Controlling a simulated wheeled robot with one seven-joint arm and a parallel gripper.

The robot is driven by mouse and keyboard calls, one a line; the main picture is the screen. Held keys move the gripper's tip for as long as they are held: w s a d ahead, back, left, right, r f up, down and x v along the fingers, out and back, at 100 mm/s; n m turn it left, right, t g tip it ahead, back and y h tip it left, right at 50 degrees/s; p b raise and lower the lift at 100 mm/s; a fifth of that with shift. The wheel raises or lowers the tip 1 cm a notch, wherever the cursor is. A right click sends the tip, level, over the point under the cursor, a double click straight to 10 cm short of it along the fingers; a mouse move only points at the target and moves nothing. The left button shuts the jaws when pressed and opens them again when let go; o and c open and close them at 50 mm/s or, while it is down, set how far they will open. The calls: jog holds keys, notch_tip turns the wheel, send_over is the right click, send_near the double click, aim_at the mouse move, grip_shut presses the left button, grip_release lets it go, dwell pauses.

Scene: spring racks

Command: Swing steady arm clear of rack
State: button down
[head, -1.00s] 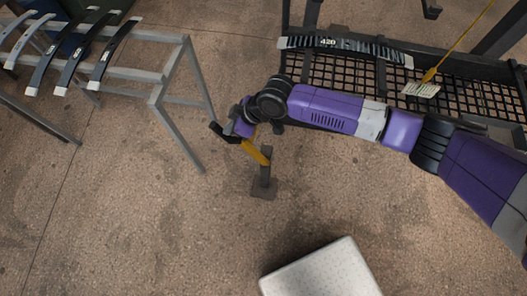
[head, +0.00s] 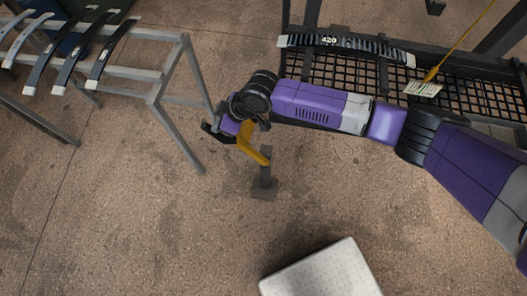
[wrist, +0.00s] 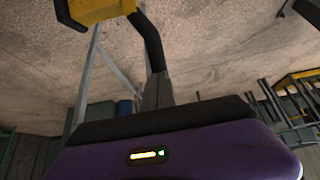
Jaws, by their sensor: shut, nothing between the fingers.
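A yellow steady arm (head: 254,152) extends from a short grey post (head: 266,172) on the floor toward my gripper. My gripper (head: 214,133) is at its upper left end, close to it; whether they touch I cannot tell. The gripper looks shut, with nothing seen between the fingers. The wrist view shows a yellow block (wrist: 95,10) at the top edge beside a black curved bar. The mesh rack (head: 340,72) stands at the upper right, with a dark leaf spring marked 420 (head: 350,44) across it. The steady arm lies below and left of that rack, with floor between them.
A grey metal stand (head: 172,75) holding several leaf springs (head: 108,55) is at the upper left, close to my gripper. A yellow rod with a paper tag (head: 423,88) hangs over the mesh. A white speckled block (head: 322,272) is at the bottom. Floor between is open.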

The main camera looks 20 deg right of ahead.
aim_at(204, 123)
jog(key=shift+w+a+b, duration=0.45)
jog(key=shift+w+a, duration=0.25)
jog(key=shift+a, duration=0.2)
jog(key=shift+w+a+b, duration=0.4)
jog(key=shift+w+a, duration=0.3)
jog(key=shift+a, duration=0.2)
jog(key=shift+s+d+p, duration=1.05)
jog(key=shift+s+d, duration=0.25)
jog(key=shift+d, duration=0.3)
jog(key=shift+w, duration=0.1)
